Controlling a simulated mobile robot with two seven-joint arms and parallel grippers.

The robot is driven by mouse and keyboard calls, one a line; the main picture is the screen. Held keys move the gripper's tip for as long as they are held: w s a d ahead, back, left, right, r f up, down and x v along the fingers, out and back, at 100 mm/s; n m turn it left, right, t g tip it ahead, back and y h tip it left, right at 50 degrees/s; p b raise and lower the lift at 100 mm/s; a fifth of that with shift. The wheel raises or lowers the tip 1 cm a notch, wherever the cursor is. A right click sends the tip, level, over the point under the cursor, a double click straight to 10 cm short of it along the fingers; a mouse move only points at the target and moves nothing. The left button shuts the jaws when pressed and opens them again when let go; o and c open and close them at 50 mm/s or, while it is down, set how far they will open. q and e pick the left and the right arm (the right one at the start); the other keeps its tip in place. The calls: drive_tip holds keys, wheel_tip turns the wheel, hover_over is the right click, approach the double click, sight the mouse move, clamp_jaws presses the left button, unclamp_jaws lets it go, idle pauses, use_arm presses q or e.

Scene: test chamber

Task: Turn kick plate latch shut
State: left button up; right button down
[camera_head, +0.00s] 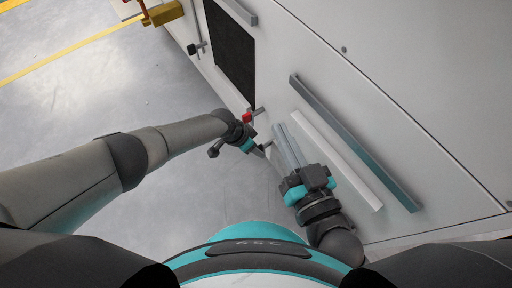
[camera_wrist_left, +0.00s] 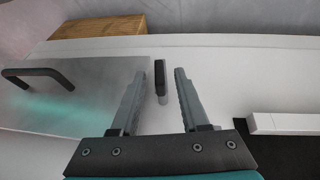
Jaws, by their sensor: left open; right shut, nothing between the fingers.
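The latch (camera_wrist_left: 160,78) shows in the left wrist view as a small upright dark tab with a pale lower end, on the white face beside a shiny metal plate (camera_wrist_left: 75,95). The plate has a black handle (camera_wrist_left: 38,74). My left gripper (camera_wrist_left: 160,98) is open, with one finger on each side of the latch and visible gaps to both. In the head view my left gripper (camera_head: 262,149) is low against the white cabinet, its fingers partly hidden. My right gripper (camera_head: 281,130) is shut and empty, close to the right of the left one.
The white cabinet (camera_head: 400,90) carries a long grey bar handle (camera_head: 355,140), a white strip (camera_head: 335,158) and a dark grille (camera_head: 231,52). A small red part (camera_head: 247,117) is just above my left gripper. Open grey floor (camera_head: 100,110) lies to the left.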

use_arm(q)
drive_tip(key=shift+c, duration=0.2)
clamp_jaws()
idle(0.4)
